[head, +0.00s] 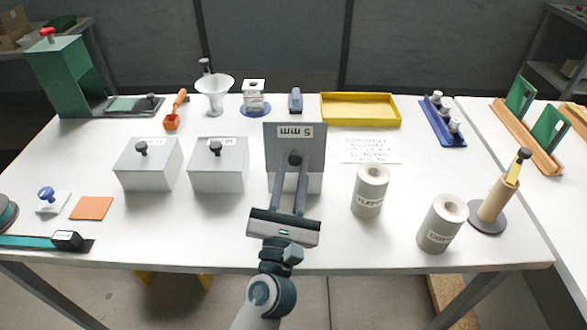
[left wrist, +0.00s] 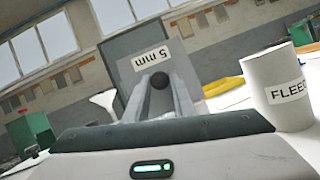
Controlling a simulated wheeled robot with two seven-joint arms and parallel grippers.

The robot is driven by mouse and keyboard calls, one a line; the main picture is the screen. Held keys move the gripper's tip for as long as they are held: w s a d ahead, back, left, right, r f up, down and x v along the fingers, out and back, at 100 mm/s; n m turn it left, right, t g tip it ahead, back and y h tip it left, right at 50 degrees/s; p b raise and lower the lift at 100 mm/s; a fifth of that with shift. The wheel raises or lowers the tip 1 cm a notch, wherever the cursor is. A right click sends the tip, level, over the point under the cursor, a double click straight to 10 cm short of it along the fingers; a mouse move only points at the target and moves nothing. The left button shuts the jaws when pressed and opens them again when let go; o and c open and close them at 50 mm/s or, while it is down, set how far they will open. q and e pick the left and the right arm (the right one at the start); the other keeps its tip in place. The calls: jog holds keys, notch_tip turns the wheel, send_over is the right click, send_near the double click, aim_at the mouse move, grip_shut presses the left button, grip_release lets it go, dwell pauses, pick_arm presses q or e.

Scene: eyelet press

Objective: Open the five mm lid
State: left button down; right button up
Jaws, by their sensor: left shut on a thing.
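The five mm lid (head: 311,140) stands raised, close to upright, at the back of its grey box (head: 310,184). Its label reads 5 mm upside down, and the lid also shows in the left wrist view (left wrist: 179,82). My left gripper (head: 295,161) is shut on the lid's dark round knob (left wrist: 159,81). The gripper's fingers and palm hide part of the box's front and its inside. My right gripper is in neither view.
Two grey boxes with knobbed, closed lids (head: 148,166) (head: 217,167) stand left of the five mm box. Two labelled grey cylinders (head: 369,196) (head: 438,228) stand to the right. A yellow tray (head: 360,109) and a white funnel (head: 214,92) are behind. The table front is mostly clear.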

pick_arm(q)
jog(key=shift+s+f, duration=0.7)
jog(key=shift+f, duration=0.3)
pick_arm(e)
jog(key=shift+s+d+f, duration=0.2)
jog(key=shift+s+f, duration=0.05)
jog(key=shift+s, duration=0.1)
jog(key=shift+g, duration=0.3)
pick_arm(q)
jog(key=c, duration=1.5)
grip_release()
jog(key=shift+w+d, duration=0.1)
jog(key=shift+r, duration=0.15)
jog(key=shift+s, duration=0.2)
